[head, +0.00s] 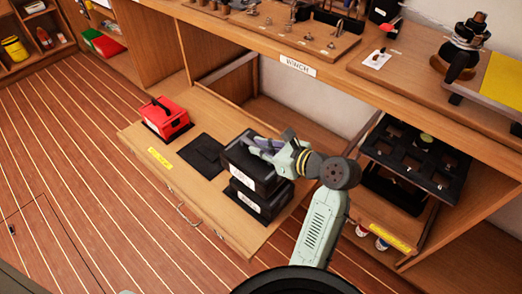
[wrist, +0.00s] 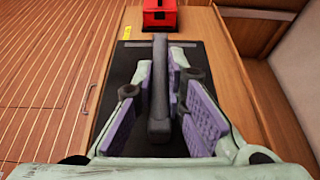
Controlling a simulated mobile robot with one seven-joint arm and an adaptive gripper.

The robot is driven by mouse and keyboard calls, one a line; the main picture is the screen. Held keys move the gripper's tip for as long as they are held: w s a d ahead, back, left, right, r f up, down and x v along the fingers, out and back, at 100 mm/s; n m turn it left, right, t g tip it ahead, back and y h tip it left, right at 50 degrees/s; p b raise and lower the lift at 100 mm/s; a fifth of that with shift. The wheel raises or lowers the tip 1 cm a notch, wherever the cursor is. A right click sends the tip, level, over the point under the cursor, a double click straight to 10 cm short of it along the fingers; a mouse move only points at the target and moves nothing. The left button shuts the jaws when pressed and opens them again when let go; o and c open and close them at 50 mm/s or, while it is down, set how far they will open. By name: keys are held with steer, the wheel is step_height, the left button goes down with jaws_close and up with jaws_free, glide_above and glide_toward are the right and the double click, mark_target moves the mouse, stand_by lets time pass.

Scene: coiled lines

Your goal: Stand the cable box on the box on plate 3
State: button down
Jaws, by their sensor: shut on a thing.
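My gripper (head: 262,145) is shut on the handle (wrist: 159,90) of the upper black box (head: 248,168), which I take to be the cable box; its label is too small to read. The purple finger pads sit on either side of the handle. The upper box is upright over a lower black box (head: 270,204) with a white label, shifted slightly left of it. I cannot tell whether the two touch or a small gap is left. The plate under the lower box is mostly hidden and its number cannot be read.
A red box (head: 166,118) with a black handle stands at the drawer's left end; it also shows in the wrist view (wrist: 160,16). An empty black plate (head: 201,153) lies between.

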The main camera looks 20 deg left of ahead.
steer(key=shift+f, duration=0.55)
steer(key=shift+f+p, duration=0.3)
steer(key=shift+f, duration=0.05)
steer(key=shift+f, duration=0.25)
steer(key=c, duration=1.6)
jaws_free()
steer(key=shift+c, duration=0.2)
